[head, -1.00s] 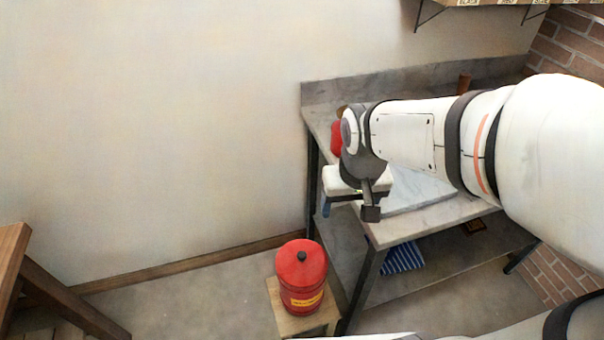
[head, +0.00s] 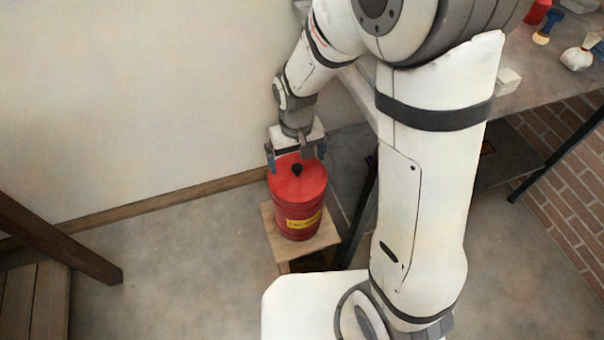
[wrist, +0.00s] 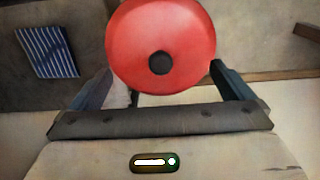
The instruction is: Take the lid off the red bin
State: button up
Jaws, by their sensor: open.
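The red bin (head: 293,213) stands upright on a small wooden stand and has a yellow label on its front. Its red lid (head: 305,182) is on top, with a round black knob (head: 297,169) in the middle. The lid (wrist: 160,30) and knob (wrist: 160,63) also show in the wrist view, at the top centre. My gripper (head: 295,168) is open just above and behind the lid, its fingers spread wide to either side. In the wrist view my gripper's fingers (wrist: 162,80) flank the lid's near edge, with nothing held. I cannot tell whether they touch the lid.
The wooden stand (head: 322,240) sits on the floor beside the grey workbench (head: 530,90). The wall's baseboard (head: 150,200) runs behind it. Wooden furniture (head: 40,290) is at the left. A striped blue cloth (wrist: 47,52) shows in the wrist view. Open floor lies left of the stand.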

aim_at(298, 167)
jog(key=f, duration=0.2)
jog(key=f+b, duration=0.1)
jog(key=shift+w+f, duration=0.2)
jog(key=shift+f, duration=0.2)
jog(key=shift+c, duration=0.3)
jog(key=shift+s, duration=0.1)
jog(key=c, duration=0.9)
jog(key=shift+s+d+f, duration=0.1)
jog(key=shift+s+f, duration=0.05)
jog(key=shift+s, duration=0.05)
jog(key=c, duration=0.8)
jog(key=r+p, duration=0.1)
jog(key=r, duration=0.2)
jog(key=r+p, duration=0.1)
jog(key=r, duration=0.3)
jog(key=r+p, duration=0.1)
jog(key=r, duration=0.2)
jog(key=shift+w+r, duration=0.2)
jog(key=shift+w, duration=0.05)
grip_shut()
